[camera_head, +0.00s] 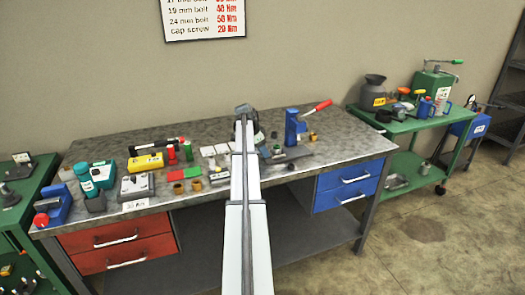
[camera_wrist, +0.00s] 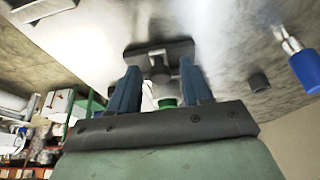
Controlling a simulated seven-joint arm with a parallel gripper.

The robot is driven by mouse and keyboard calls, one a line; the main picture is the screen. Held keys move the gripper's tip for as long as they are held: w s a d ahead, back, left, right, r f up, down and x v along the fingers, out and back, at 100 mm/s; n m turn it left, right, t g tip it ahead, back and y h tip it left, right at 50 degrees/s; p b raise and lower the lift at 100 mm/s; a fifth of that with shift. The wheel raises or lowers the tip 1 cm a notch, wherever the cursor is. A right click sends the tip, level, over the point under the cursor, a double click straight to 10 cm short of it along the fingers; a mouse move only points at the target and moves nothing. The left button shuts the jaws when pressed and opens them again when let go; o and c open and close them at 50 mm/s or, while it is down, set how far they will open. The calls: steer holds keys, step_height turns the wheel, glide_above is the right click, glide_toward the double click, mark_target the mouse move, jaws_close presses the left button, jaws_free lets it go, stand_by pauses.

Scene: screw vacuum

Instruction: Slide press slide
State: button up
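A blue press (camera_head: 292,127) with a red lever (camera_head: 317,108) stands on the right half of the workbench. A dark flat base or slide (camera_head: 292,155) lies at its foot. My gripper (camera_wrist: 159,72) is at the bench just left of the press; in the head view my arm hides most of it. In the wrist view its two fingers are spread, with clear gaps inside them. A dark block with a rounded knob (camera_wrist: 158,62) shows beyond and between the fingertips. I cannot tell whether it is the press slide. A small green piece (camera_wrist: 167,102) also shows between the fingers.
Brass bushings (camera_head: 312,136) lie right of the press. A green cart (camera_head: 400,122) stands at right. The bench's right end (camera_head: 350,140) is clear.

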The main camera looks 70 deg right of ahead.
jaws_close()
stand_by(0.4)
steer(key=s+d, duration=0.7)
steer(key=shift+s+d, duration=0.4)
steer(key=shift+c, duration=1.2)
jaws_free()
steer(key=shift+s+d, duration=0.1)
steer(key=o, duration=0.3)
steer(key=v, duration=1.4)
